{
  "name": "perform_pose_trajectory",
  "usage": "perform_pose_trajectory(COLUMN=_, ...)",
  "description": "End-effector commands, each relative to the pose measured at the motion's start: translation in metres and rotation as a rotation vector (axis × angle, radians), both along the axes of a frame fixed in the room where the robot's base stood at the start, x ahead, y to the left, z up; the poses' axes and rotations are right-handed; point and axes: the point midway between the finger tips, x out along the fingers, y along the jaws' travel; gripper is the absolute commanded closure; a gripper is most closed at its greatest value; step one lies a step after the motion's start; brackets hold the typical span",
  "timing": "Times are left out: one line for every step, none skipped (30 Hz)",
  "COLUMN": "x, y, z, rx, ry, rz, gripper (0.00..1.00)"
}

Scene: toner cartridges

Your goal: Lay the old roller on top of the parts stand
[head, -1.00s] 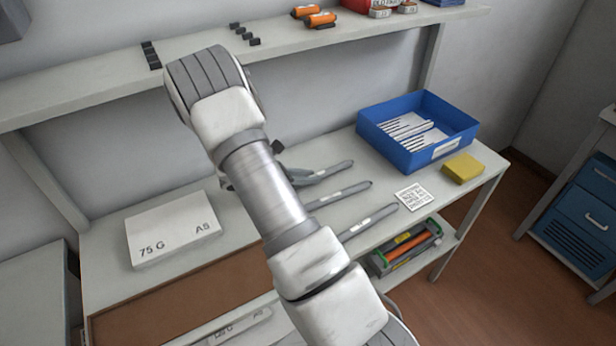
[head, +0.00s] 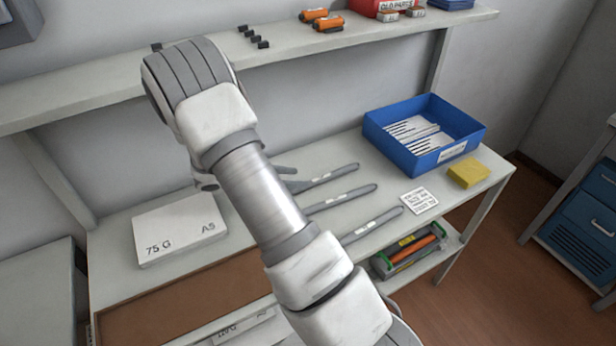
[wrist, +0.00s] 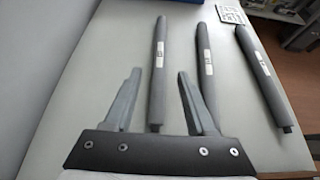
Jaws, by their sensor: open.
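Three slim dark grey rollers with small white labels lie side by side on the white bench: a back roller (head: 335,174), a middle roller (head: 345,197) and a front roller (head: 375,222). I cannot tell which is the old one. In the wrist view, the back roller (wrist: 160,75) appears between my open gripper's fingertips (wrist: 159,72), with nothing held. The middle roller (wrist: 203,45) runs partly behind the right finger, and the front roller (wrist: 258,72) lies farther right. In the head view my arm hides most of the gripper. I cannot identify a parts stand.
A blue tray (head: 380,138) with white-labelled items, a yellow block (head: 468,174) and a printed card (head: 419,201) occupy the bench's right. A cartridge (head: 410,250) sits on the lower shelf. The upper shelf (head: 90,92) holds small parts.

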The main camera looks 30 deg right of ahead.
Motion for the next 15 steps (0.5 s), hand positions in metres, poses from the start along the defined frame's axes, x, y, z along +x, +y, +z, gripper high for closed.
perform_pose_trajectory(x=0.002, y=0.01, z=0.007, rx=0.0, ry=-0.002, rz=0.004, gripper=0.43)
perform_pose_trajectory(x=0.002, y=0.015, z=0.009, rx=0.0, ry=-0.002, rz=0.002, gripper=0.43)
perform_pose_trajectory(x=0.002, y=0.021, z=0.012, rx=0.001, ry=-0.002, rz=0.004, gripper=0.43)
perform_pose_trajectory(x=0.002, y=0.025, z=0.014, rx=0.0, ry=-0.003, rz=0.003, gripper=0.43)
perform_pose_trajectory(x=0.002, y=0.028, z=0.016, rx=0.0, ry=-0.002, rz=0.002, gripper=0.43)
perform_pose_trajectory(x=0.002, y=0.032, z=0.018, rx=0.0, ry=-0.003, rz=0.001, gripper=0.43)
perform_pose_trajectory(x=0.003, y=0.035, z=0.02, rx=0.0, ry=-0.003, rz=0.001, gripper=0.43)
perform_pose_trajectory(x=0.003, y=0.037, z=0.021, rx=0.0, ry=-0.002, rz=0.001, gripper=0.43)
perform_pose_trajectory(x=0.003, y=0.039, z=0.022, rx=0.001, ry=-0.003, rz=0.001, gripper=0.43)
perform_pose_trajectory(x=0.002, y=0.041, z=0.024, rx=0.003, ry=-0.005, rz=-0.002, gripper=0.43)
perform_pose_trajectory(x=0.002, y=0.042, z=0.026, rx=0.005, ry=-0.01, rz=-0.006, gripper=0.43)
perform_pose_trajectory(x=0.0, y=0.043, z=0.03, rx=0.014, ry=-0.021, rz=-0.018, gripper=0.43)
perform_pose_trajectory(x=-0.001, y=0.043, z=0.034, rx=0.023, ry=-0.033, rz=-0.029, gripper=0.43)
perform_pose_trajectory(x=-0.004, y=0.044, z=0.039, rx=0.035, ry=-0.049, rz=-0.043, gripper=0.43)
perform_pose_trajectory(x=-0.007, y=0.044, z=0.047, rx=0.056, ry=-0.077, rz=-0.067, gripper=0.43)
